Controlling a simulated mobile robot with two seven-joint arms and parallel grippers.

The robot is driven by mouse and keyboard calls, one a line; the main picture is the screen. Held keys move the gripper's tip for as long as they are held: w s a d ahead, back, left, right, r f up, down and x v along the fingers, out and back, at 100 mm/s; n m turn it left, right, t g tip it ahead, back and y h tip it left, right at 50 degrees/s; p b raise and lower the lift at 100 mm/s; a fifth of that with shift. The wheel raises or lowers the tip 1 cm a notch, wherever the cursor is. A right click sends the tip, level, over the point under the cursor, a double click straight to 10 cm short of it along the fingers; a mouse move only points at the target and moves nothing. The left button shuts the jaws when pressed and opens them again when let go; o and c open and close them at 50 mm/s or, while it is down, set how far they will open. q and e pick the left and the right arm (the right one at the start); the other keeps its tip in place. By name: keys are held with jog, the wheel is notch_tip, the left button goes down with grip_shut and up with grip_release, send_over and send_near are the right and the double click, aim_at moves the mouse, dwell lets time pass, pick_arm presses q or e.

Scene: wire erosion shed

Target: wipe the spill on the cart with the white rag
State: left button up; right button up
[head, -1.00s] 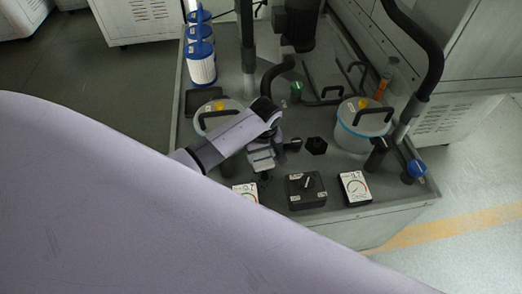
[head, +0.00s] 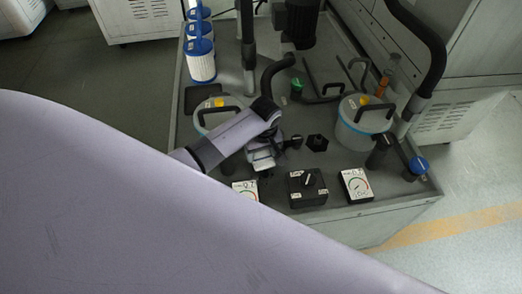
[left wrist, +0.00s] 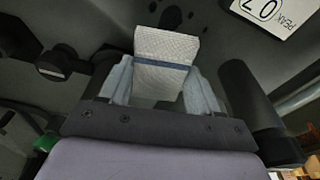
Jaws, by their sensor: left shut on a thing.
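The white rag (left wrist: 165,48) is a folded, textured white cloth with a blue stripe, seen in the left wrist view. My left gripper (left wrist: 162,88) is shut on it, with a pale finger on each side. In the head view the left gripper (head: 262,157) is low over the cart (head: 365,220), behind the front row of dials. Dark round spots (left wrist: 171,17), which look like the spill, lie on the grey top just beyond the rag in the left wrist view. I cannot tell whether the rag touches the surface. My right gripper is not in view.
A black switch box (head: 307,187) and a white gauge (head: 355,185) stand at the cart's front. Lidded tubs (head: 362,128) with black handles stand either side of the gripper. Black hoses, a blue-capped fitting (head: 418,165) and blue-white filters (head: 201,65) crowd the top.

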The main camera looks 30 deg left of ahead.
pick_arm(q)
jog(key=shift+f, duration=0.35)
jog(key=shift+r, duration=0.1)
